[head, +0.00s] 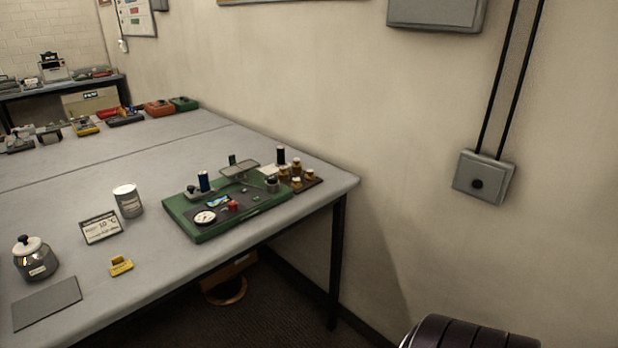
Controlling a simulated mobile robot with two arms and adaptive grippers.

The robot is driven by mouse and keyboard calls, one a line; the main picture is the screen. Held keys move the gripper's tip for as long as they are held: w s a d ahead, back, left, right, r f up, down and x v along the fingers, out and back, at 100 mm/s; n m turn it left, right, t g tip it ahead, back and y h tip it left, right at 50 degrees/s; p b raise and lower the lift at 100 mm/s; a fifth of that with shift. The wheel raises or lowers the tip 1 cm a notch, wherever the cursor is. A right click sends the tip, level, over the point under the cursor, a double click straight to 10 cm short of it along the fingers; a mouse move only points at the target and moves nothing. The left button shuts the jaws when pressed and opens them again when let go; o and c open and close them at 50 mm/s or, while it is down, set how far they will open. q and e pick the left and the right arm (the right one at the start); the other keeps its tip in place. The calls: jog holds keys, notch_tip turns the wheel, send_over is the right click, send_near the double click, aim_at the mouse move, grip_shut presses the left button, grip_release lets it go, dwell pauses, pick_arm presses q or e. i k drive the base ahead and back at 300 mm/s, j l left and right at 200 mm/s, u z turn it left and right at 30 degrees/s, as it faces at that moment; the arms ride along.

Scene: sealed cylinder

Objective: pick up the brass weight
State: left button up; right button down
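Several small brass weights (296,169) stand upright close together on a small dark tray (313,184) at the table's right corner, in the head view. They are knobbed, golden-brown cylinders of slightly different sizes. I cannot tell which one the task means. The tray stands against the back right end of a green board (203,237) with small apparatus on it. Neither of my grippers is in view, and nothing touches the weights.
The board carries a dark blue cylinder (204,182), a dial (205,217) and a raised grey plate (239,169). Left are a white-lidded can (128,201), a sign (100,228), a jar (36,259) and a yellow block (121,266). The table's (190,270) front strip is mostly clear.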

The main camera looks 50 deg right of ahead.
aim_at(296, 183)
jog(key=z, duration=1.6)
jog(key=i+l, duration=0.2)
jog(key=l, duration=0.2)
jog(key=i+l+u, duration=0.1)
jog(key=l, duration=0.25)
jog(key=i, duration=0.1)
